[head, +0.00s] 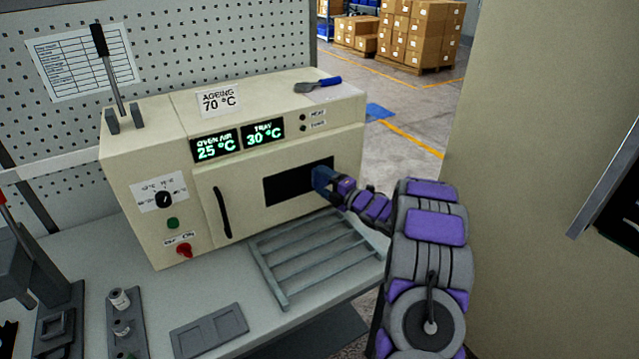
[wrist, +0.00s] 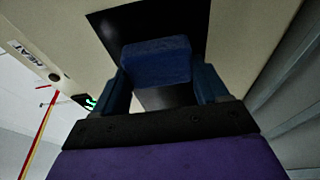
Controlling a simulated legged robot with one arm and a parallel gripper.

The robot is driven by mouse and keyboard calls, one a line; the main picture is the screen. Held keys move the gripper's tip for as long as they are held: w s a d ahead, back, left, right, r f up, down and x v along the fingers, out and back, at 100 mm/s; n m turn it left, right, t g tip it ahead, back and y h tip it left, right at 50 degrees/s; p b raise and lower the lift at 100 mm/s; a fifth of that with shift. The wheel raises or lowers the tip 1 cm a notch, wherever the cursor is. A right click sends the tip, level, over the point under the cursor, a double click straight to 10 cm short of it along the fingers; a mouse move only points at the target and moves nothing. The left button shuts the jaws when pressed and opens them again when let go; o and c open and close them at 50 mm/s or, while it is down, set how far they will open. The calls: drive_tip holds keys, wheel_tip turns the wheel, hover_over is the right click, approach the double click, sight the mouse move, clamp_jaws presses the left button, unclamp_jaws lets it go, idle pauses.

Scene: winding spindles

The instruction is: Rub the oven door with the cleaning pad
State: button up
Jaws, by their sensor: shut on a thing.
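The cream oven's door (head: 235,205) is shut, with a black handle at its left and a dark window (head: 290,183) toward its right. My gripper (head: 325,182) is at the right end of that window, reaching in from the right. In the wrist view my gripper (wrist: 165,85) is shut on a blue cleaning pad (wrist: 156,62), which sits between its two fingers. The pad is in front of the dark window (wrist: 190,18). I cannot tell whether it touches the glass. In the head view the pad is hard to separate from the fingers.
A grey slatted rack (head: 315,255) lies on the bench below the door. A blue-handled brush or scraper (head: 318,83) lies on the oven top. A beige wall (head: 540,150) stands at right.

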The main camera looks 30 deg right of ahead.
drive_tip(key=shift+f+b, duration=0.1)
drive_tip(key=shift+b, duration=0.3)
drive_tip(key=shift+s+a+f+b, duration=0.1)
drive_tip(key=shift+a+b, duration=0.75)
drive_tip(key=shift+a, duration=0.05)
drive_tip(key=shift+s+a+b, duration=0.1)
drive_tip(key=shift+a+b, duration=0.6)
drive_tip(key=shift+a, duration=0.45)
drive_tip(key=shift+a+b, duration=0.3)
drive_tip(key=shift+a, duration=0.45)
drive_tip(key=shift+a+r, duration=0.2)
drive_tip(key=shift+a, duration=0.95)
drive_tip(key=shift+s+d, duration=0.1)
drive_tip(key=shift+s, duration=2.8)
